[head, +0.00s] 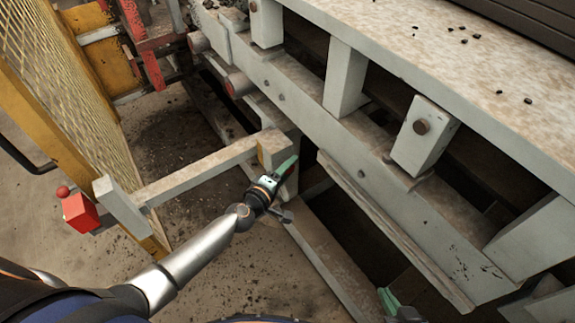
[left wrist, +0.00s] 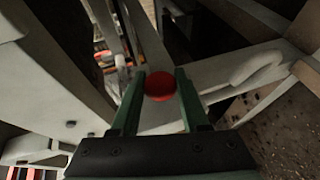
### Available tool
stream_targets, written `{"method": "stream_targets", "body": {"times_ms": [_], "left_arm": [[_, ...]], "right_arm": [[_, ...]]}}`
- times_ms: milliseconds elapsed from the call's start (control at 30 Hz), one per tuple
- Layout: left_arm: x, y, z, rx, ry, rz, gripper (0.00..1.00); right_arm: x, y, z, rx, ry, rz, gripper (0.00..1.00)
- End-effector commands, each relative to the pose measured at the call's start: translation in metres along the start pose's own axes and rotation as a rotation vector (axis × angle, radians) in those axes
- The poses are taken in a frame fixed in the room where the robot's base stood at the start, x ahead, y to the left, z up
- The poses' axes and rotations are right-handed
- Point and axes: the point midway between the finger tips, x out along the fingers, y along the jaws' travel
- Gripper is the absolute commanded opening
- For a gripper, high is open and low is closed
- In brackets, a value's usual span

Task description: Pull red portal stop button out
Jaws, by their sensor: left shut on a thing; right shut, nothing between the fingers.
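A round red button (left wrist: 160,86) sits between the green fingertips of my left gripper (left wrist: 161,74) in the left wrist view. The fingers are shut on it from both sides. In the head view, my left gripper (head: 290,163) reaches the end of a grey beam, beside a small yellow box (head: 274,150). The button itself cannot be seen there. My right gripper (head: 389,301) shows only in part at the bottom edge of the head view, shut and empty, well apart from the button.
A grey beam (head: 200,172) runs left from the yellow box to a red box (head: 80,213) with a red knob (head: 62,191). A yellow mesh gate (head: 60,90) stands at left. A heavy grey frame (head: 400,190) fills the right. Dirty floor is open at lower left.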

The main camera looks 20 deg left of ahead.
Motion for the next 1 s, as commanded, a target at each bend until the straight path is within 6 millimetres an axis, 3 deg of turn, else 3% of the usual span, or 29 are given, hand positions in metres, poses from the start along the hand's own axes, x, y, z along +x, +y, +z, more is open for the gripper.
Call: {"method": "stream_targets", "body": {"times_ms": [267,300,567,833,1000], "left_arm": [[-0.002,-0.002,0.005,-0.003,-0.007,-0.003,0.0],[-0.002,-0.002,0.005,-0.003,-0.008,-0.003,0.47],[-0.001,-0.001,0.004,-0.002,-0.005,-0.002,0.76],[-0.002,-0.001,0.003,-0.001,-0.004,-0.001,0.76],[-0.018,0.0,0.002,0.0,-0.004,-0.003,0.76]], "right_arm": [[0.0,0.0,0.001,0.0,-0.001,0.0,0.0],[0.0,0.0,0.001,0.0,-0.001,0.0,0.0],[0.001,0.0,0.0,0.001,0.001,-0.001,0.0],[0.002,-0.002,-0.005,0.007,0.01,-0.001,0.0],[-0.002,-0.003,-0.01,0.009,0.01,-0.002,0.0]]}}
